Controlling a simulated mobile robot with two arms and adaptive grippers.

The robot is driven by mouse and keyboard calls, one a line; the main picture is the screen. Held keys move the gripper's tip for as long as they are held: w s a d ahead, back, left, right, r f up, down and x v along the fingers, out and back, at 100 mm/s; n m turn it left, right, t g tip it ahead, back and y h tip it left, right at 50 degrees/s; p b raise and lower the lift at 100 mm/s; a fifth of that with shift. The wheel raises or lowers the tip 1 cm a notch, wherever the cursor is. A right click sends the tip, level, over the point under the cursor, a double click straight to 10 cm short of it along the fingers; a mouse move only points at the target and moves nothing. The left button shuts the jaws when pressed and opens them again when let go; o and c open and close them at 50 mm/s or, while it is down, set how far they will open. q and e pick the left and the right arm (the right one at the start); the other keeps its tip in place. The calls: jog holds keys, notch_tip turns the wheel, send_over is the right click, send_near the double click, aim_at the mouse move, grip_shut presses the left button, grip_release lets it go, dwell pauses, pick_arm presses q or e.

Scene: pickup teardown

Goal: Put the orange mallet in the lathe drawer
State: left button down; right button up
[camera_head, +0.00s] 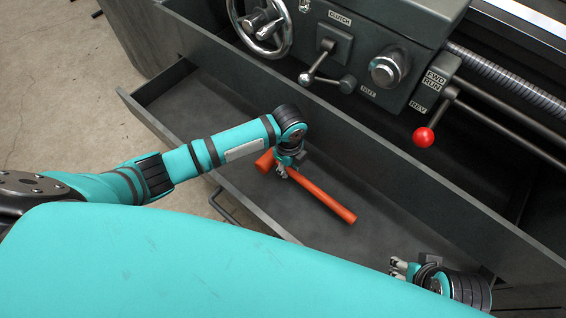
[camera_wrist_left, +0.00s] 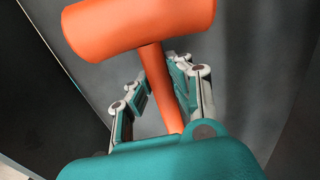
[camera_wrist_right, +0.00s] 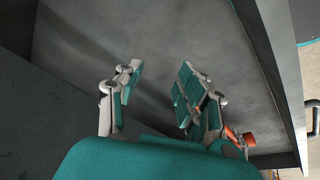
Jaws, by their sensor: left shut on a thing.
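The orange mallet (camera_head: 322,198) is over the open lathe drawer (camera_head: 225,140) in the head view, its head to the left and its handle pointing right and down. My left gripper (camera_head: 283,172) is shut on the mallet's handle close to the head. The left wrist view shows the mallet head (camera_wrist_left: 140,25) beyond the fingers (camera_wrist_left: 160,95). Whether the mallet touches the drawer floor I cannot tell. My right gripper (camera_head: 398,266) is open and empty at the drawer's right part. In the right wrist view its fingers (camera_wrist_right: 155,95) are apart, with the mallet (camera_wrist_right: 240,137) partly hidden behind them.
The lathe's front panel (camera_head: 370,60) rises behind the drawer, with a handwheel (camera_head: 262,22), levers and a red-knobbed lever (camera_head: 423,137). The drawer handle (camera_head: 222,205) is on its front. Bare drawer floor (camera_head: 190,95) lies to the left of the mallet.

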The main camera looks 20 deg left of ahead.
pick_arm(q)
jog(key=shift+w+a+f, duration=0.1)
jog(key=shift+w+a, duration=0.75)
jog(key=shift+w, duration=0.25)
jog(key=shift+w+a+b, duration=0.45)
jog(key=shift+w+a, duration=0.1)
jog(key=shift+w, duration=0.1)
notch_tip(320, 180, down, 3)
jog(key=shift+a+r+b, duration=0.1)
jog(key=shift+r+b, duration=0.1)
jog(key=shift+b, duration=0.4)
jog(key=shift+w+f, duration=0.1)
jog(key=shift+f, duration=0.4)
pick_arm(e)
jog(key=shift+w+a+f+t, duration=0.1)
jog(key=shift+w+a+t, duration=0.1)
jog(key=shift+w+t, duration=0.3)
jog(key=shift+w+a+t, duration=0.15)
jog(key=shift+w+t, duration=0.15)
jog(key=shift+w, duration=0.35)
pick_arm(q)
jog(key=shift+f, duration=0.1)
jog(key=c, duration=1.2)
grip_release()
jog(key=shift+c, duration=0.2)
